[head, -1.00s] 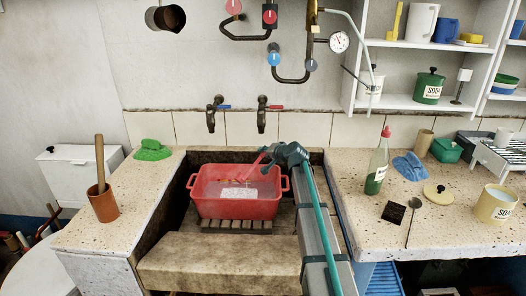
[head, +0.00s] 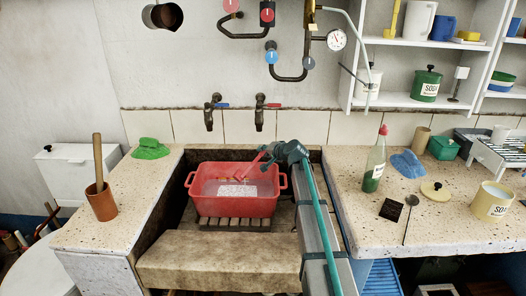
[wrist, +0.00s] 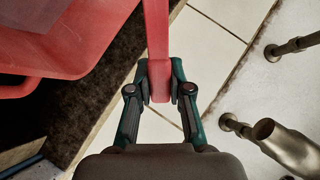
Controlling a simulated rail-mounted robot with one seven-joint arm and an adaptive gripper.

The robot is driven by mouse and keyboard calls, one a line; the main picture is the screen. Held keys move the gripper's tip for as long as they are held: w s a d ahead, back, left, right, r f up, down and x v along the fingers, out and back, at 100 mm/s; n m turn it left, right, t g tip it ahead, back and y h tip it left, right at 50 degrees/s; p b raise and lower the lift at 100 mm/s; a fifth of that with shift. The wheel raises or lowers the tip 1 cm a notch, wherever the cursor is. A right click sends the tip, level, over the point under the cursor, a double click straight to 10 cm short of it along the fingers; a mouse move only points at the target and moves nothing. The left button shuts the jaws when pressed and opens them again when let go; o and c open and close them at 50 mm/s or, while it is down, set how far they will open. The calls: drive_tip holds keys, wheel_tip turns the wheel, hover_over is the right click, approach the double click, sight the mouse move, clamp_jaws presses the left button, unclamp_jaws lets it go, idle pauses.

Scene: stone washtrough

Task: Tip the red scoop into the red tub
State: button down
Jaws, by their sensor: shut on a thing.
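My gripper (head: 266,152) is above the tub's back right corner, shut on the handle of the red scoop (head: 247,168). The scoop slants down to the left over the tub; its bowl is hard to make out against the red inside. In the wrist view my gripper (wrist: 160,88) clamps the red handle (wrist: 158,40) between both fingers. The tub's red side (wrist: 60,50) fills the upper left there.
Two taps (head: 210,112) (head: 261,112) stick out from the wall behind the trough. The right counter (head: 445,235) holds a bottle (head: 375,162), a yellow tub (head: 490,202) and a blue cloth (head: 407,164). A brown pot (head: 102,204) and green cloth (head: 150,148) are on the left.

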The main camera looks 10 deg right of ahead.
drive_tip(key=shift+w+d+f+m+g+y+p, duration=0.3)
drive_tip(key=shift+d+f+m+p, duration=0.1)
drive_tip(key=shift+f+m, duration=0.15)
drive_tip(key=shift+f, duration=0.1)
idle(0.4)
drive_tip(key=shift+w+d+f+m+g+y+p, duration=0.2)
drive_tip(key=shift+d+f+m+p, duration=0.1)
drive_tip(key=shift+f, duration=0.25)
drive_tip(key=shift+w+d+f+m+g+y+p, duration=0.15)
drive_tip(key=shift+f+m+g+y+p, duration=0.1)
drive_tip(key=shift+f, duration=0.25)
drive_tip(key=shift+d+f+m+y, duration=0.25)
drive_tip(key=shift+f+m, duration=0.15)
drive_tip(key=shift+f, duration=0.35)
drive_tip(key=shift+w+r+g+p, duration=0.1)
drive_tip(key=shift+g+p, duration=0.15)
drive_tip(key=shift+p, duration=0.95)
drive_tip(key=shift+p, duration=0.9)
